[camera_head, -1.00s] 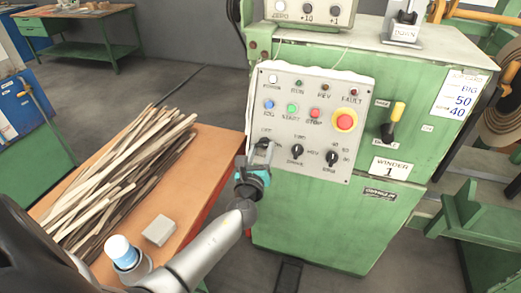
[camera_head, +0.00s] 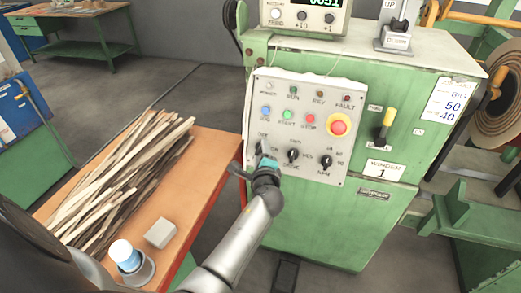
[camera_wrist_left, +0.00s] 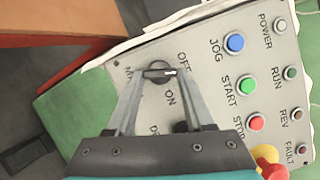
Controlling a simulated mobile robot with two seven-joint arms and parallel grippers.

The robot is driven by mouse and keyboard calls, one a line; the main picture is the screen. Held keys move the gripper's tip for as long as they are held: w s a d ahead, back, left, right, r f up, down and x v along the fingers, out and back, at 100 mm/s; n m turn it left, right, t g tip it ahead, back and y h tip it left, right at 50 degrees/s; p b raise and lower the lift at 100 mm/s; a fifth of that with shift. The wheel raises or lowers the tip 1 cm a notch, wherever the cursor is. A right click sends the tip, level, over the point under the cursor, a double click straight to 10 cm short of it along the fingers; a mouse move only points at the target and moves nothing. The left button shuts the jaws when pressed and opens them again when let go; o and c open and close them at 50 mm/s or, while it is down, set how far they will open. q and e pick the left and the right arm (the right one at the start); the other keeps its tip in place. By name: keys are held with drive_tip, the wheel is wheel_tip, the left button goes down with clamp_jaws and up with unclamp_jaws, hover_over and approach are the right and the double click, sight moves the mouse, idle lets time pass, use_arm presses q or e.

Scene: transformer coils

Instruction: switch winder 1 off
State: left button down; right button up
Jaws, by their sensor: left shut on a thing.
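Winder 1 is the green cabinet (camera_head: 330,222) with a "WINDER 1" plate (camera_head: 384,170). Its light grey control panel (camera_head: 330,97) carries lamps, buttons and black rotary knobs. My left gripper (camera_head: 262,160) is at the panel's lower left, over the OFF/ON knob. In the left wrist view, its two fingers (camera_wrist_left: 158,76) are shut on this black knob (camera_wrist_left: 159,73), one on each side. The knob's white mark points to the picture's right, with the OFF label above that side and ON below. Which label it is set to is hard to tell. My right gripper is out of view.
A red emergency button (camera_head: 338,125) and a yellow-handled lever (camera_head: 384,127) are to the right of my gripper. A counter box with a lit display (camera_head: 322,6) stands on top. An orange table (camera_head: 205,150) with wooden strips (camera_head: 120,185) is at left.

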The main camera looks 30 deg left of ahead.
use_arm(q)
drive_tip(key=shift+r+n+g+p, duration=0.15)
drive_tip(key=shift+n+g+p, duration=0.6)
drive_tip(key=shift+n, duration=0.85)
drive_tip(key=shift+c, duration=1.4)
unclamp_jaws()
